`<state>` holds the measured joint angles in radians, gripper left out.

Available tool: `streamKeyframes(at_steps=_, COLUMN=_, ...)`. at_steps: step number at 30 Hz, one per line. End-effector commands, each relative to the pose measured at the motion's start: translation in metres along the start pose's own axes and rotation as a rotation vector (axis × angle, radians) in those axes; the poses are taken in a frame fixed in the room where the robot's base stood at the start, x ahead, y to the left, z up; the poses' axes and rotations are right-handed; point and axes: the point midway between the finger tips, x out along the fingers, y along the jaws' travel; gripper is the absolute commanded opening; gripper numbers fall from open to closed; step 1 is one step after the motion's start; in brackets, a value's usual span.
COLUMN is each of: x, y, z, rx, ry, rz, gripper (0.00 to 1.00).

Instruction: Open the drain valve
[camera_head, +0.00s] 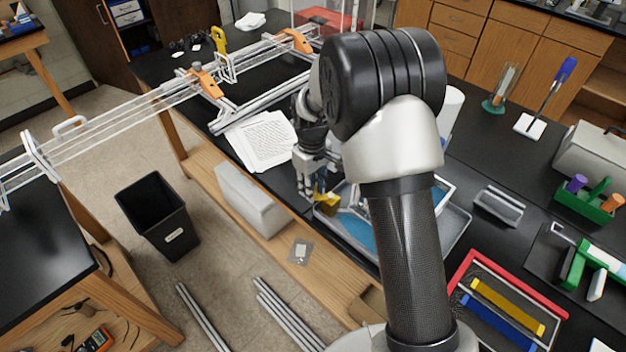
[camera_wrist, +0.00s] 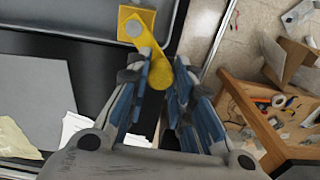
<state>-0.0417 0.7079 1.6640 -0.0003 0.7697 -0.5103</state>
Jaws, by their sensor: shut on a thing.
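The drain valve is a yellow piece with a square plate (camera_wrist: 148,14), a grey round pivot (camera_wrist: 134,28) and a yellow lever (camera_wrist: 161,72). In the head view the yellow valve (camera_head: 327,201) sits at the left edge of the grey tray (camera_head: 455,235). My gripper (camera_wrist: 163,68) has its fingers on both sides of the lever, shut on it. The lever runs slantwise from the plate, and its end shows between the fingers. In the head view my gripper (camera_head: 308,190) is at the valve, and my arm hides part of the tray.
Papers (camera_head: 262,140) lie on the black bench left of the tray. A white box (camera_head: 250,200) stands on the wooden ledge below. A black bin (camera_head: 158,215) is on the floor. A red-edged tray (camera_head: 506,306) and a small clear tray (camera_head: 499,204) lie to the right.

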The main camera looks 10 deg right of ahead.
Motion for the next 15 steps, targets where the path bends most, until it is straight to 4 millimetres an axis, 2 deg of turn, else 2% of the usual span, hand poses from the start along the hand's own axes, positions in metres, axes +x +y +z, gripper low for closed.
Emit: streamKeyframes(at_steps=15, x=-0.001, y=-0.012, z=0.018, rx=-0.409, ry=0.000, rz=-0.001, gripper=0.00)
